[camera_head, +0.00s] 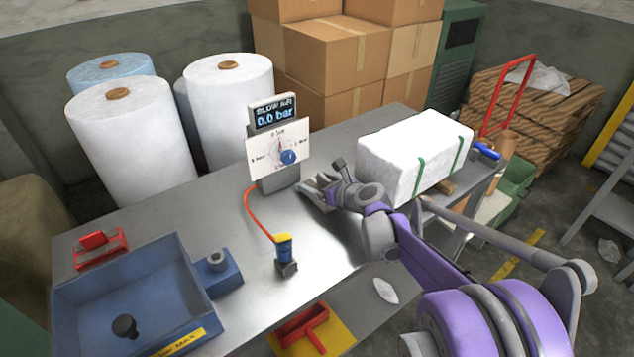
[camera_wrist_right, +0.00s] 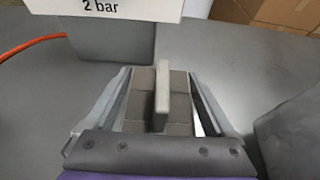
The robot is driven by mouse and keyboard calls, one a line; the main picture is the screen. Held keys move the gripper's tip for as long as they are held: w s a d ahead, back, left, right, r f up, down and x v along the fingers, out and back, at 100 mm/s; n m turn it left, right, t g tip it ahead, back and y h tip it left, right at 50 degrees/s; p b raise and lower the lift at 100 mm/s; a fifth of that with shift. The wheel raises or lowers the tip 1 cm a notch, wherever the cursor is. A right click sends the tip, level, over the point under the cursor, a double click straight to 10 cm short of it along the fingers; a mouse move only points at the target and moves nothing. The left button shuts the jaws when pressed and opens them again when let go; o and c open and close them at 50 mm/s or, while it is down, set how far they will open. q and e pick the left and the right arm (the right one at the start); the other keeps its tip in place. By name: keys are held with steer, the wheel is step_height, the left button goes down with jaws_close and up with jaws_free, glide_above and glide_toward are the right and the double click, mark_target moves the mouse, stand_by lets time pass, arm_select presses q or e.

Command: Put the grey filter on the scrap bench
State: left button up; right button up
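A small grey cylinder (camera_head: 217,259) sits in a blue block (camera_head: 222,280) on the steel bench (camera_head: 215,215); I cannot tell whether it is the grey filter. A dark, knob-like piece (camera_head: 124,326) lies in the blue tray. A grey bench (camera_head: 606,205) is cut off at the right edge; I cannot tell whether it is the scrap bench. My right gripper (camera_head: 322,188) is over the steel bench, just right of the gauge stand. In the right wrist view its fingers (camera_wrist_right: 160,100) lean together, with a thin grey upright between the pads. My left gripper is out of view.
The gauge stand (camera_head: 278,155) reads 0.0 bar, with a red hose to a blue and yellow fitting (camera_head: 284,250). A white wrapped bale (camera_head: 415,152) stands right of the gripper. A blue tray (camera_head: 80,288) fills the bench's front left.

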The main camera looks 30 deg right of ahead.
steer(key=shift+o, duration=0.5)
steer(key=shift+r, duration=0.15)
steer(key=p+v, duration=0.1)
steer(key=v, duration=1)
steer(key=shift+s, duration=0.2)
steer(key=shift+s+r, duration=0.15)
steer(key=shift+s, duration=0.2)
